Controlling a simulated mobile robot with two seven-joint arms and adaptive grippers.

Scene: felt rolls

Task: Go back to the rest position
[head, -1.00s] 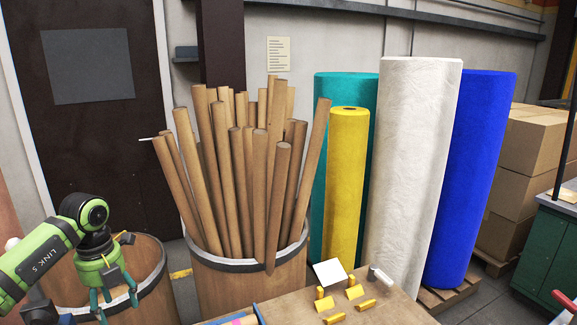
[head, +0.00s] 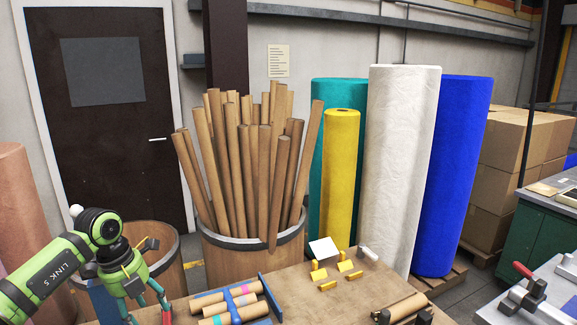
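My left gripper (head: 147,312) is at the lower left in the head view, on a green arm. Its fingers point down, stand apart and hold nothing that I can see; the tips reach near the bottom edge. It is in front of a wooden barrel and left of a blue tray (head: 266,294) on the wooden table. Several tan rolls (head: 225,299) with pink, blue and teal bands lie in the tray. My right gripper is not in view.
Yellow blocks (head: 328,285) and a white card (head: 324,249) are on the wooden table (head: 300,308). A barrel of tall tubes (head: 252,251) and upright felt rolls (head: 400,165) stand behind. A metal bench (head: 551,299) with a red-handled clamp is at the right.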

